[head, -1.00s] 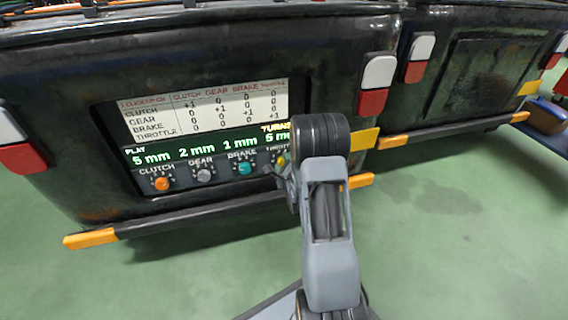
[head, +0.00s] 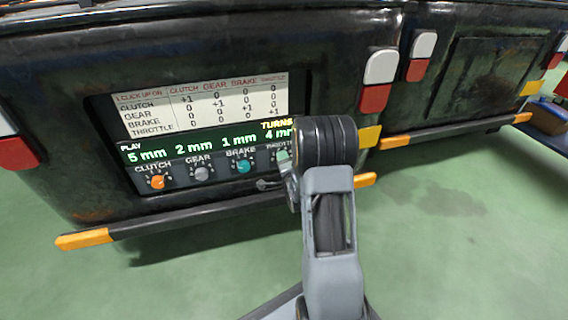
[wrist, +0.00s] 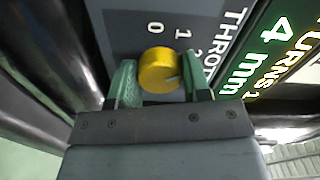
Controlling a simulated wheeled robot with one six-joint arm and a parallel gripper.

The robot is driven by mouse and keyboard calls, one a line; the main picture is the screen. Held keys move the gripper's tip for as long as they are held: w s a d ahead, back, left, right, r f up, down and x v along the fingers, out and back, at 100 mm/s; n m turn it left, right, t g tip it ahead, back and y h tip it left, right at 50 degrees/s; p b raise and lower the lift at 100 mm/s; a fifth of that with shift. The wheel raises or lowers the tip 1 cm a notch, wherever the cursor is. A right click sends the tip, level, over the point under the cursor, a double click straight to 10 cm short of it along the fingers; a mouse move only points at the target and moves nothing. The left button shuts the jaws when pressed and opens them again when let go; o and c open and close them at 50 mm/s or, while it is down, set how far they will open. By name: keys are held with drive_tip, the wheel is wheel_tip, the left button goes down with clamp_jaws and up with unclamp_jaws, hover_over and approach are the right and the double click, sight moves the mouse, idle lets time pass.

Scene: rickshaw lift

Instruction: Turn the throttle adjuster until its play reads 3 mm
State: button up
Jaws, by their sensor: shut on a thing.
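The throttle adjuster is a round yellow knob (wrist: 158,78) on a grey panel in the wrist view, with a dial marked 0, 1, 2 beside it. My gripper (wrist: 158,66) has its two green fingers on either side of the knob, shut on it. The display (wrist: 262,45) next to it reads 4 mm. In the head view my arm hides most of the throttle position, and the throttle reading (head: 277,134) also shows 4 mm.
The orange clutch knob (head: 158,182), grey gear knob (head: 202,174) and teal brake knob (head: 244,167) stand in a row to the left, reading 5, 2 and 1 mm. A click chart (head: 200,105) is above. A dark bar (head: 200,215) runs below the panel.

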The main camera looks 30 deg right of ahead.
drive_tip(key=n, duration=0.6)
drive_tip(key=shift+n, duration=0.4)
idle(0.4)
drive_tip(key=o, duration=0.9)
drive_tip(key=shift+s, duration=0.1)
drive_tip(key=shift+p+v, duration=4.85)
drive_tip(key=shift+v, duration=1.95)
